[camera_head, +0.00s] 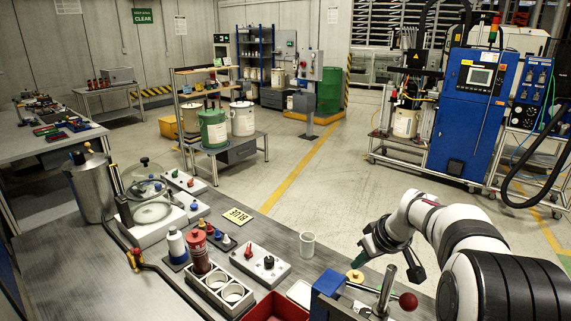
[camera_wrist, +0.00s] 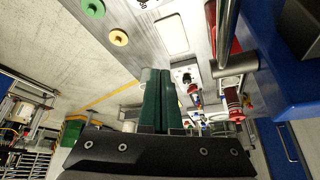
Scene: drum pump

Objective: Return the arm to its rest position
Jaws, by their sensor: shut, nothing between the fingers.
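My arm reaches in from the right edge of the head view. My gripper (camera_head: 357,262) has dark green fingers and is in the air over the right end of the bench, close to the blue lever device. In the wrist view the two green fingers (camera_wrist: 160,78) lie side by side, shut, with nothing between them. The lever device has a blue body (camera_head: 327,285), a metal lever and a red knob (camera_head: 408,300). A yellow disc (camera_head: 355,276) lies just below my gripper in the head view.
The bench holds a white cup (camera_head: 307,245), a switch box (camera_head: 260,263), a red bottle (camera_head: 199,254), a red tray (camera_head: 275,309), a glass dome vessel (camera_head: 148,187) and a steel pot (camera_head: 91,188). Open floor (camera_head: 335,190) lies behind the bench.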

